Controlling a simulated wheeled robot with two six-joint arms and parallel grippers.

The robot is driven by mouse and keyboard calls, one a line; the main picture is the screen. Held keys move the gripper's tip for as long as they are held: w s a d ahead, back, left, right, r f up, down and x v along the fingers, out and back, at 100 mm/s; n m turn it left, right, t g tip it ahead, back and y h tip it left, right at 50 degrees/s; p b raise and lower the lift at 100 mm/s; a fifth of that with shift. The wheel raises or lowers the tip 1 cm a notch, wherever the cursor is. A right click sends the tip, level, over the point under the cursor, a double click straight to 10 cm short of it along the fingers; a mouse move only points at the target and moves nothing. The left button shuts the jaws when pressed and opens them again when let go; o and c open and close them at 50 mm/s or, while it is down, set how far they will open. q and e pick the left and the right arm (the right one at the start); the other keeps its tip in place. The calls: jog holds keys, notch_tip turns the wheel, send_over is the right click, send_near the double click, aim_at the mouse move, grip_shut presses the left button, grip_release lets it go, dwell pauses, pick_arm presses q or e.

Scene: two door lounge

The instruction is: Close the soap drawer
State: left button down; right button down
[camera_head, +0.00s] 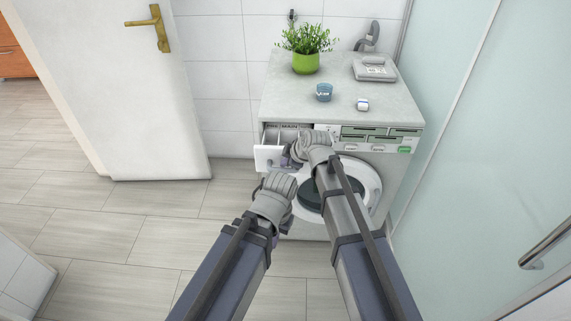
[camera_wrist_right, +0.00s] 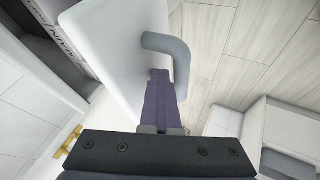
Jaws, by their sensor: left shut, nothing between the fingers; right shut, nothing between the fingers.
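The soap drawer (camera_head: 267,156) stands pulled out at the upper left of the washing machine's front, its compartments visible from above. In the right wrist view its white front panel (camera_wrist_right: 112,48) carries a grey bent handle (camera_wrist_right: 178,58). My right gripper (camera_head: 291,157) is at the drawer front; its shut, empty fingers (camera_wrist_right: 160,76) point at the panel beside the handle. I cannot tell whether they touch it. My left gripper (camera_head: 275,187) is lower, in front of the machine, shut and empty; its fingertips are mostly hidden by its own wrist.
The washing machine (camera_head: 408,165) has a round door (camera_head: 370,180) below, partly behind my right arm. On its top stand a green potted plant (camera_head: 306,62), a blue cup (camera_head: 323,92), a small white-blue item (camera_head: 362,104) and a grey device (camera_head: 374,69). Open floor lies left; a glass panel (camera_head: 460,130) stands right.

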aim_at(288, 134)
jog(key=w, duration=1.3)
jog(key=shift+w, duration=0.4)
pick_arm(q)
jog(key=shift+r, duration=0.1)
pick_arm(e)
jog(key=shift+r, duration=0.15)
